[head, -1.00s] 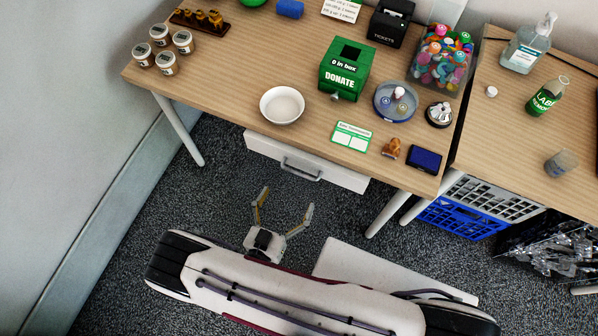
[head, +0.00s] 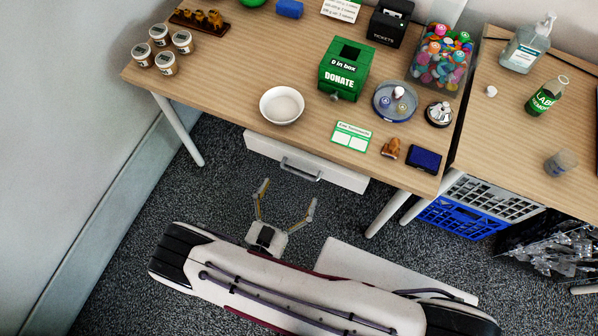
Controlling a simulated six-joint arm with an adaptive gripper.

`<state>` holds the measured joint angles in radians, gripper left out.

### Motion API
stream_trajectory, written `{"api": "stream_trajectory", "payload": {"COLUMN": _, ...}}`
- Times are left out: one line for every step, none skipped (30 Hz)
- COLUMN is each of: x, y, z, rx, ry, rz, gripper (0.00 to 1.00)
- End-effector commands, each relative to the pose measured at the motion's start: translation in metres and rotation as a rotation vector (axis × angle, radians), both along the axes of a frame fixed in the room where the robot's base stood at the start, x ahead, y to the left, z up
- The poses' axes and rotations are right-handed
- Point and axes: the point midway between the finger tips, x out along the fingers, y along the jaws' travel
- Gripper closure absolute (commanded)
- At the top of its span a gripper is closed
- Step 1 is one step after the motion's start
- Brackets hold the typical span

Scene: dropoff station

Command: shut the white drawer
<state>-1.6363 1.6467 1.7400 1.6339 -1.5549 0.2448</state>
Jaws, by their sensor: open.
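The white drawer (head: 330,172) sits under the front edge of the wooden table. Its white front with a grey bar handle (head: 301,170) faces me. From this high angle I cannot tell exactly how far the drawer stands out. My gripper (head: 287,190) is in front of the drawer and below it in the picture, with its two fingers spread wide and pointing toward it. Nothing is between the fingers. The fingertips appear apart from the handle.
The table (head: 230,85) holds a white bowl (head: 282,105), a green donation box (head: 345,69) and several small items. Table legs (head: 180,130) (head: 387,214) stand on either side of the drawer. Blue and white crates (head: 465,217) are at the right.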

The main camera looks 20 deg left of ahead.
Motion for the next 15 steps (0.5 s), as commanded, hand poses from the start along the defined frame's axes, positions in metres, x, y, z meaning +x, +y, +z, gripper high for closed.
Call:
{"api": "stream_trajectory", "payload": {"x": 0.004, "y": -0.001, "z": 0.000, "rx": 0.000, "ry": 0.000, "rz": -0.003, "gripper": 0.10}}
{"api": "stream_trajectory", "payload": {"x": 0.007, "y": -0.001, "z": 0.000, "rx": 0.000, "ry": 0.000, "rz": -0.004, "gripper": 0.10}}
{"api": "stream_trajectory", "payload": {"x": 0.010, "y": -0.001, "z": 0.000, "rx": 0.000, "ry": 0.000, "rz": -0.003, "gripper": 0.10}}
{"api": "stream_trajectory", "payload": {"x": 0.013, "y": -0.001, "z": 0.000, "rx": 0.000, "ry": 0.000, "rz": -0.003, "gripper": 0.10}}
{"api": "stream_trajectory", "payload": {"x": 0.015, "y": -0.001, "z": 0.000, "rx": 0.000, "ry": 0.000, "rz": -0.003, "gripper": 0.10}}
{"api": "stream_trajectory", "payload": {"x": 0.019, "y": -0.001, "z": 0.000, "rx": 0.000, "ry": 0.000, "rz": -0.004, "gripper": 0.10}}
{"api": "stream_trajectory", "payload": {"x": 0.021, "y": -0.001, "z": 0.000, "rx": 0.000, "ry": 0.000, "rz": -0.003, "gripper": 0.10}}
{"api": "stream_trajectory", "payload": {"x": 0.024, "y": -0.001, "z": 0.000, "rx": 0.000, "ry": 0.000, "rz": -0.003, "gripper": 0.10}}
{"api": "stream_trajectory", "payload": {"x": 0.028, "y": -0.001, "z": 0.000, "rx": 0.000, "ry": -0.001, "rz": -0.004, "gripper": 0.10}}
{"api": "stream_trajectory", "payload": {"x": 0.031, "y": -0.001, "z": 0.000, "rx": 0.000, "ry": -0.001, "rz": -0.004, "gripper": 0.10}}
{"api": "stream_trajectory", "payload": {"x": 0.033, "y": -0.001, "z": 0.000, "rx": 0.000, "ry": -0.001, "rz": -0.003, "gripper": 0.10}}
{"api": "stream_trajectory", "payload": {"x": 0.037, "y": -0.001, "z": 0.000, "rx": 0.000, "ry": 0.000, "rz": -0.003, "gripper": 0.10}}
{"api": "stream_trajectory", "payload": {"x": 0.040, "y": -0.001, "z": 0.000, "rx": 0.000, "ry": 0.000, "rz": -0.004, "gripper": 0.10}}
{"api": "stream_trajectory", "payload": {"x": 0.042, "y": -0.001, "z": 0.000, "rx": 0.000, "ry": 0.000, "rz": -0.003, "gripper": 0.10}}
{"api": "stream_trajectory", "payload": {"x": 0.046, "y": -0.001, "z": 0.000, "rx": 0.000, "ry": 0.000, "rz": -0.003, "gripper": 0.10}}
